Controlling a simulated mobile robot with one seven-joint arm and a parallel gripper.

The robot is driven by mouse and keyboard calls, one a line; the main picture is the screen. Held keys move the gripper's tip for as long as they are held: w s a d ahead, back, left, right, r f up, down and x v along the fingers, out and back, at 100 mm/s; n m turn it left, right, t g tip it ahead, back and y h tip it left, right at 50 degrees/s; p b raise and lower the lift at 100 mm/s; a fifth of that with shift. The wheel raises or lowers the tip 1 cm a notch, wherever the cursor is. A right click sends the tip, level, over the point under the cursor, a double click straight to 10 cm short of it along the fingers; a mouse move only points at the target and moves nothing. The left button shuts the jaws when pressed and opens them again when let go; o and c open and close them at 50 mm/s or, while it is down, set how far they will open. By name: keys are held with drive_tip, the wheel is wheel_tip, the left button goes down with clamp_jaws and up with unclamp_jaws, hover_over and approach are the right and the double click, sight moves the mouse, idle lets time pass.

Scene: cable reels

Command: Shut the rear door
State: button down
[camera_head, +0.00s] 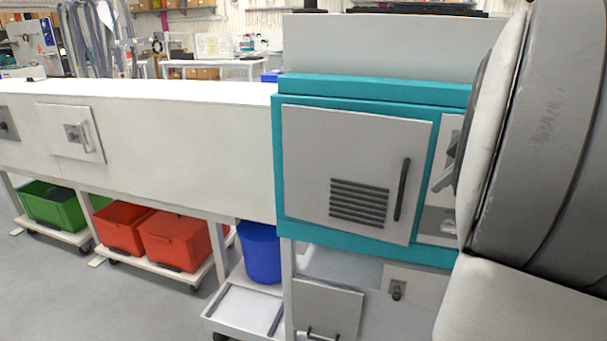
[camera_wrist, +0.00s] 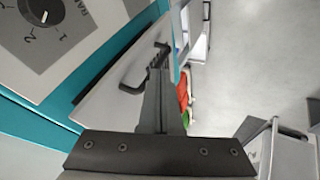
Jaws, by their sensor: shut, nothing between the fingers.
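A grey door (camera_head: 350,150) with dark vent slats and a black vertical handle (camera_head: 402,190) sits on the front of a teal cabinet (camera_head: 370,88). It lies close to the frame; I cannot tell whether it is fully flush. No label marks it as the rear door. The wrist view shows the grey door (camera_wrist: 104,88) and its handle (camera_wrist: 131,82) just left of my gripper (camera_wrist: 158,68). My gripper is shut and empty, in front of the door. In the head view only a dark part of it shows at the right, beside my arm.
A control panel with a dial (camera_wrist: 42,10) is right of the door in the head view. A lower grey door (camera_head: 327,305) is below the cabinet. A white bench (camera_head: 180,150) runs left, above red bins (camera_head: 175,240), a green bin (camera_head: 52,205) and a blue bin (camera_head: 260,252). Open floor lies left.

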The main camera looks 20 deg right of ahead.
approach(412, 199)
wheel_tip(412, 199, down, 4)
drive_tip(key=a, duration=0.3)
drive_tip(key=shift+w+d+r, duration=0.1)
drive_tip(key=shift+w+d, duration=1.3)
drive_tip(key=shift+d, duration=0.25)
drive_tip(key=shift+d, duration=0.1)
drive_tip(key=shift+n+y, duration=0.5)
drive_tip(key=shift+n, duration=0.3)
drive_tip(key=w+d, duration=0.1)
drive_tip(key=d, duration=0.1)
drive_tip(key=w+d, duration=0.2)
drive_tip(key=shift+w+r, duration=0.15)
drive_tip(key=shift+r, duration=0.1)
drive_tip(key=shift+a, duration=0.2)
